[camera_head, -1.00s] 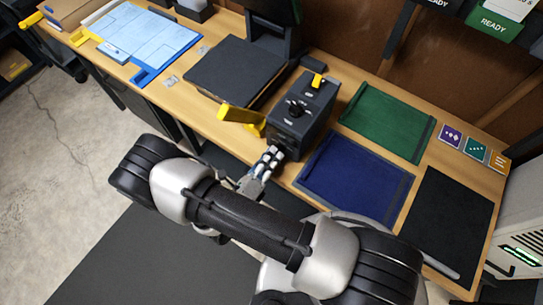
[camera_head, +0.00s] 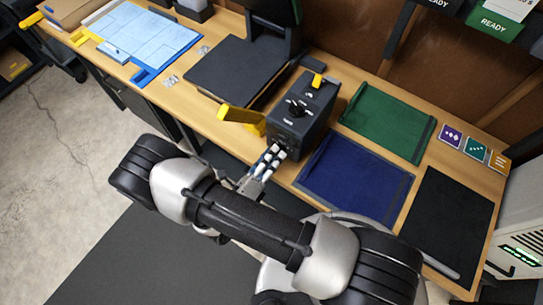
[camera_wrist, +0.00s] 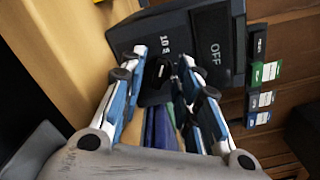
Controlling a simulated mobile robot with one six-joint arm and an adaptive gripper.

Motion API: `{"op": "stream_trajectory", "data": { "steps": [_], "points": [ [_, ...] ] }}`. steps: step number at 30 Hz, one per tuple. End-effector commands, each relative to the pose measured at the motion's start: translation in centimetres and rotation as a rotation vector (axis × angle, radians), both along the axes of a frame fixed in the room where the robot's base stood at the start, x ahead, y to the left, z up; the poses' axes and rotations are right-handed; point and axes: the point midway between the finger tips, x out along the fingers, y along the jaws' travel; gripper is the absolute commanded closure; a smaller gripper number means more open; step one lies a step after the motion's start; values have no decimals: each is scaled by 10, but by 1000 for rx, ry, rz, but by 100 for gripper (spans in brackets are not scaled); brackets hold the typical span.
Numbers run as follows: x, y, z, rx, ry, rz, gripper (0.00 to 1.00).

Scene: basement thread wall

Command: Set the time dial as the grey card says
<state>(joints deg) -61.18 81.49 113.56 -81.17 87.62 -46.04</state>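A dark grey box (camera_head: 301,118) stands on the bench, with a black knob on its upper face and a yellow piece on top. My gripper (camera_head: 276,152) is at the lower front of this box. In the wrist view my gripper (camera_wrist: 165,60) has its blue-and-white fingers apart, one on each side of a black dial (camera_wrist: 157,84). I cannot tell whether either finger touches it. The box face (camera_wrist: 185,45) carries "10 s" and "OFF" labels. The dial's pointer is unclear, and the fingers hide part of the face. I cannot make out a grey card.
A yellow lever-like part (camera_head: 240,115) sticks out left of the box. A black platform (camera_head: 240,72) stands behind it. Green (camera_head: 388,120) and blue (camera_head: 352,175) mats lie to the right, then a black mat (camera_head: 447,220) and small coloured cards (camera_head: 475,148).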

Motion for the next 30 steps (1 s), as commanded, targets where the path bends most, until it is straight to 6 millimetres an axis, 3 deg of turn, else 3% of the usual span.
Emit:
{"op": "stream_trajectory", "data": {
  "steps": [8,21,30],
  "points": [
    [-8,8,0,1,-2,4,70],
    [-76,61,0,2,-1,5,70],
    [-95,74,0,1,1,0,70]
  ]
}}
